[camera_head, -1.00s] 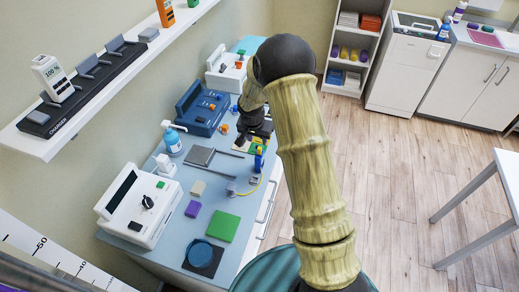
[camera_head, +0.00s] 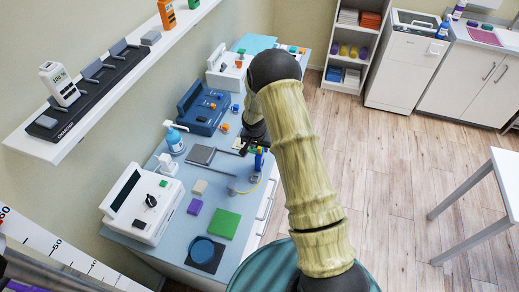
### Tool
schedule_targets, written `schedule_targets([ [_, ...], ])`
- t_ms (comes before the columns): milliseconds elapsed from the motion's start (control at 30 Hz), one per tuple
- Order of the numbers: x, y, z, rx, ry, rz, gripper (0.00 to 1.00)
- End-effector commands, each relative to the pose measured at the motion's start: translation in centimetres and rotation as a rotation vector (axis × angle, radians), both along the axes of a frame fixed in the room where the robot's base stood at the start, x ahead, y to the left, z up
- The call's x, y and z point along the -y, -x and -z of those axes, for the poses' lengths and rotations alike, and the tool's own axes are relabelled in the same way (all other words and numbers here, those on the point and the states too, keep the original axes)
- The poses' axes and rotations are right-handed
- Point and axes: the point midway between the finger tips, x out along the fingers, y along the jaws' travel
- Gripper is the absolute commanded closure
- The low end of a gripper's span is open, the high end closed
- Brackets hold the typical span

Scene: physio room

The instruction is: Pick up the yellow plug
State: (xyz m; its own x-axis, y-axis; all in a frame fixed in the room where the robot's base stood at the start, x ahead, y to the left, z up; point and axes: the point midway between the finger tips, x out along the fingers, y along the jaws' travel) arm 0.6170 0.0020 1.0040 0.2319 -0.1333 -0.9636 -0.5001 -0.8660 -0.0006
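My gripper (camera_head: 242,149) is small and dark in the camera_head view, low over the middle of the blue-grey counter (camera_head: 172,246). Whether its fingers are open or shut cannot be made out. A blue upright piece (camera_head: 259,158) stands just right of and nearer than the gripper. A thin yellow cable (camera_head: 256,187) curves on the counter below it. I cannot pick out a yellow plug clearly; my arm and gripper cover part of that area.
A white device with a dial (camera_head: 143,205), a blue pump bottle (camera_head: 174,140), a blue case (camera_head: 201,108), a green pad (camera_head: 223,224) and a round blue item (camera_head: 203,249) crowd the counter. A shelf with a charger (camera_head: 90,95) hangs left.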

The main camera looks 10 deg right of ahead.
Motion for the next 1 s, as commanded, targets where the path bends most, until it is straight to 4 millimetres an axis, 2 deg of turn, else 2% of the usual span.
schedule_targets([
  [367, 0.01, 0.01, -0.01, 0.000, 0.001, 0.000, 0.60],
  [567, 0.01, 0.01, -0.02, 0.000, 0.001, 0.000, 0.95],
  [600, 0.01, 0.01, -0.02, 0.000, 0.001, 0.000, 0.99],
  [1000, 0.03, -0.03, -0.41, 0.000, 0.001, 0.000, 0.99],
])
